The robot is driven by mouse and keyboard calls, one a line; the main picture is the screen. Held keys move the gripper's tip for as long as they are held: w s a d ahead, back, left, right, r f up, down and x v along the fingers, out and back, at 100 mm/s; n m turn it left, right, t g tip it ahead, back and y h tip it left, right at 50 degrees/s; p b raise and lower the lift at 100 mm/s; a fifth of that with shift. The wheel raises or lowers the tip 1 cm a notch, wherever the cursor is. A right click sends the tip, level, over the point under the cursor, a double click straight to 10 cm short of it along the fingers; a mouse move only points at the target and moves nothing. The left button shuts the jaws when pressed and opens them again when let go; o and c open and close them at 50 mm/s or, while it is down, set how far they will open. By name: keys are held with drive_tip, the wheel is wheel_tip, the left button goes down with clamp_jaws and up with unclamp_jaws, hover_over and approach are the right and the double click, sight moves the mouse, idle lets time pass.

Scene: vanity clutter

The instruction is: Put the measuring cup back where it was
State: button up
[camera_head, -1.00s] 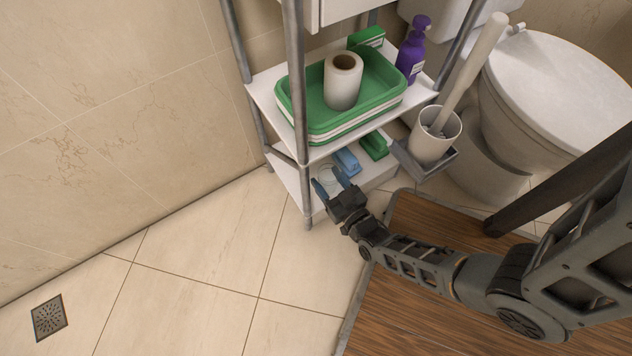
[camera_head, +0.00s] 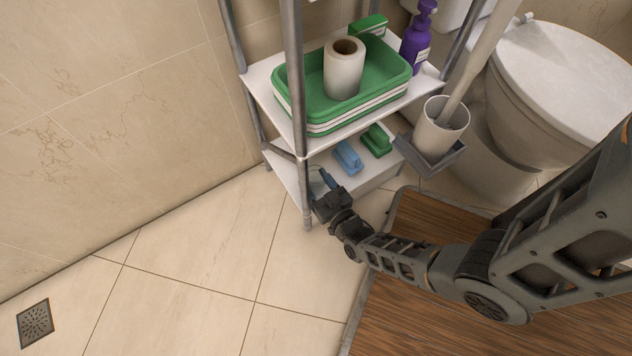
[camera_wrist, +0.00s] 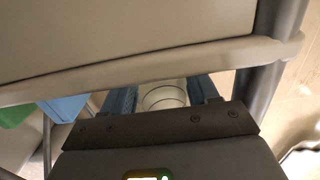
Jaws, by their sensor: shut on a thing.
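The measuring cup (camera_wrist: 164,97) shows in the wrist view as a pale, clear round vessel with rings. It sits between the two blue-grey fingers of my gripper (camera_wrist: 163,103), which is shut on it. In the head view my gripper (camera_head: 321,183) reaches in at the lower shelf (camera_head: 284,169), by the front post. There the cup is mostly hidden by the post and the fingers. I cannot tell whether the cup's base touches the shelf.
A blue brush-like item (camera_head: 347,157) and a green one (camera_head: 377,141) lie on the lower shelf to the right. The metal post (camera_head: 297,90) and upper shelf (camera_head: 262,82) stand close. A green tray (camera_head: 312,104) holds a paper roll (camera_head: 344,70).

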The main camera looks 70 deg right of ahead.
drive_tip(key=shift+f, duration=0.15)
drive_tip(key=o, duration=1)
drive_tip(key=shift+c, duration=0.2)
drive_tip(key=shift+s+a+r, duration=0.1)
drive_tip(key=shift+s+r, duration=0.1)
drive_tip(key=p+v, duration=0.2)
drive_tip(key=v, duration=0.9)
drive_tip(key=shift+s+a, duration=0.15)
drive_tip(key=shift+s, duration=0.1)
